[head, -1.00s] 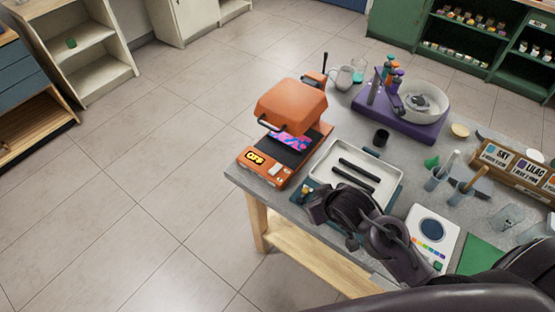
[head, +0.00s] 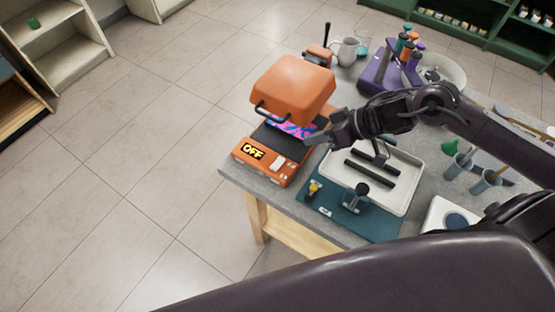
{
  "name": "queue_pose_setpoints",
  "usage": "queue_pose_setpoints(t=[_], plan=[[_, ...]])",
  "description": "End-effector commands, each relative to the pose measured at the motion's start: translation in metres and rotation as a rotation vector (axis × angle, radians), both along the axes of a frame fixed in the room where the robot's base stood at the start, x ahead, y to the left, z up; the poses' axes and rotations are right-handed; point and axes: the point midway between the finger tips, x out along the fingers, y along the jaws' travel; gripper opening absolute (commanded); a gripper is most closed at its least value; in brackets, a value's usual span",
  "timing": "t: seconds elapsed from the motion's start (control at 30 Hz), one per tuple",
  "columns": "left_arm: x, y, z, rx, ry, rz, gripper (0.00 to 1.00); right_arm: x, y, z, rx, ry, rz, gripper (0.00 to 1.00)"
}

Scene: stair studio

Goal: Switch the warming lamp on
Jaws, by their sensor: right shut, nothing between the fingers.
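An orange hooded unit (head: 292,88), which looks like the warming lamp, stands at the table's left corner. Its front display (head: 253,152) reads OFF. A small pale switch (head: 278,164) sits beside the display. A pink and blue patterned piece (head: 293,126) lies under the hood on the dark bed. My right gripper (head: 308,139) reaches in from the right, shut and empty, with its fingertips close to the unit's right front side. I cannot tell whether they touch it. My left gripper is out of view.
A teal board (head: 390,226) with a yellow-topped post (head: 314,190) and a dark-knobbed fitting (head: 355,198) lies in front. A white tray (head: 405,205) with black bars is beside it. A jug (head: 346,50) and purple stand (head: 376,76) are behind. Floor at left is clear.

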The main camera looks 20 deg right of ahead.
Motion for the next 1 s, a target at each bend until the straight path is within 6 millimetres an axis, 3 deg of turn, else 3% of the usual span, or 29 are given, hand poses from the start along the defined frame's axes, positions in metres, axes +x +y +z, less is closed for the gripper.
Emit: queue_pose_setpoints(t=[0.37,0.63,1.0], plan=[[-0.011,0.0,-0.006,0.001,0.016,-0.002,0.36,-0.001,-0.002,-0.003,0.006,0.016,0.002,0.0],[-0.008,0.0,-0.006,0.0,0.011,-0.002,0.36,0.003,0.003,-0.008,0.008,0.013,0.0,0.0],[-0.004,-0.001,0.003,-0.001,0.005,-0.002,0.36,0.028,0.049,-0.049,0.012,0.014,0.001,0.0]])
